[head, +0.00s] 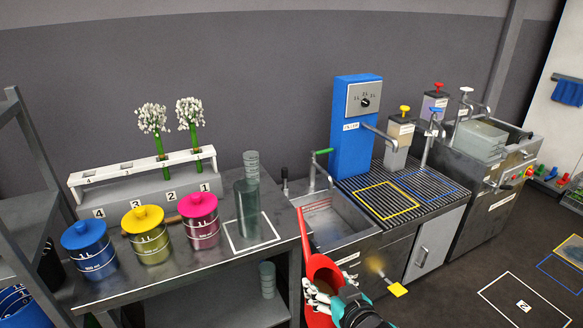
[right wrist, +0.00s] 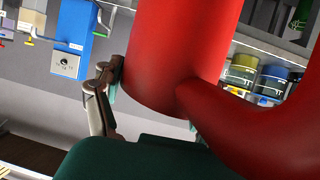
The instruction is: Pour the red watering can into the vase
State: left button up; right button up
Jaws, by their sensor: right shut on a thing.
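The red watering can (head: 318,272) is at the front edge of the grey table, right of the vase, its narrow red spout pointing up in the head view. My right gripper (head: 325,289) is shut on it. In the right wrist view the can's red body (right wrist: 178,60) fills the middle, with a finger against its left side and a thick curved red part at the right. The clear grey-green vase (head: 247,205) stands upright inside a white square outline on the table. The can is apart from it. I cannot see the can's contents. My left gripper is not in view.
Blue (head: 88,250), yellow (head: 147,236) and pink (head: 199,219) lidded canisters stand left of the vase. Behind them is a white numbered rack (head: 95,175) with two white flower bunches. A sink (head: 328,215) and blue dispenser (head: 354,135) are at the right. Bare tabletop lies before the vase.

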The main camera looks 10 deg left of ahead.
jog(key=shift+n+g+y, duration=0.4)
jog(key=shift+n+y, duration=0.5)
jog(key=w+a+r, duration=0.1)
jog(key=w+r, duration=0.1)
jog(key=w+a+r+p, duration=0.1)
jog(key=a+r, duration=0.1)
jog(key=r, duration=0.1)
jog(key=w+a+r, duration=0.2)
jog(key=shift+w+r+p, duration=0.3)
jog(key=shift+r+p, duration=0.1)
jog(key=w+a+r+n+g+y+p, duration=0.1)
jog(key=w+a+r, duration=0.1)
jog(key=r, duration=0.4)
jog(key=w+a+r+n+y+p, duration=0.1)
jog(key=w+a+r, duration=0.2)
jog(key=r, duration=0.3)
jog(key=shift+w+g, duration=0.4)
jog(key=shift+w, duration=0.15)
jog(key=shift+r+p, duration=0.15)
jog(key=shift+p, duration=0.15)
